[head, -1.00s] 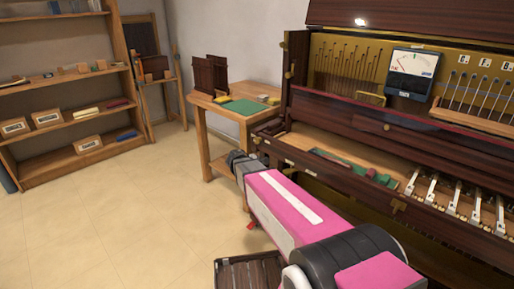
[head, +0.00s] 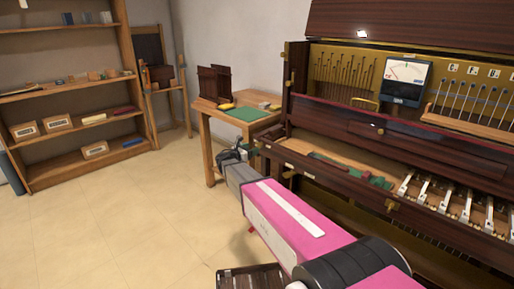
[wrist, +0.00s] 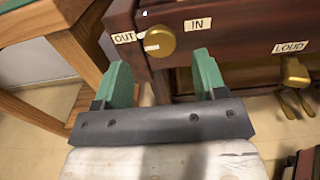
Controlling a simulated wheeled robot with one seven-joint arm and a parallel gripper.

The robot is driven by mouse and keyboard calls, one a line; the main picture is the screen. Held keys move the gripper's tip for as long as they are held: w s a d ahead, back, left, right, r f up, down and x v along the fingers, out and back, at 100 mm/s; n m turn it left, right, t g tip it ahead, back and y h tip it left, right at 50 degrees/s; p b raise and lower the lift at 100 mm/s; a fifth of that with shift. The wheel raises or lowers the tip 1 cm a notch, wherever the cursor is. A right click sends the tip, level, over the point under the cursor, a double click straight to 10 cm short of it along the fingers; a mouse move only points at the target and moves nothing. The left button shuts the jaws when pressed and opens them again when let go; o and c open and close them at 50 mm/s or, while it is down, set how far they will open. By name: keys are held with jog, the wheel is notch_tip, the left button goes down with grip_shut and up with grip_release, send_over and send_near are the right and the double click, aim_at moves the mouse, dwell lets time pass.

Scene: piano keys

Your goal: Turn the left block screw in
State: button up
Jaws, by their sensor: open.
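A round brass knob (wrist: 162,42), the left block screw, sits on the dark wooden left end of the piano. A white mark shows at its left side. An OUT label (wrist: 124,38) is to its left and an IN label (wrist: 197,24) to its upper right. My gripper (wrist: 163,68) is open in the wrist view, with one green finger on each side below the knob. Nothing is between the fingers, and they appear apart from the knob. In the head view my gripper (head: 246,151) is at the piano's left end, its fingers small there.
The piano (head: 350,112) stands open at the right, with a meter (head: 406,81) on it. A LOUD label (wrist: 290,46) and brass lever (wrist: 296,72) are at right. Floor at left is clear.

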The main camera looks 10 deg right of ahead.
aim_at(260, 145)
jog(key=shift+x, duration=2.45)
jog(key=c, duration=0.9)
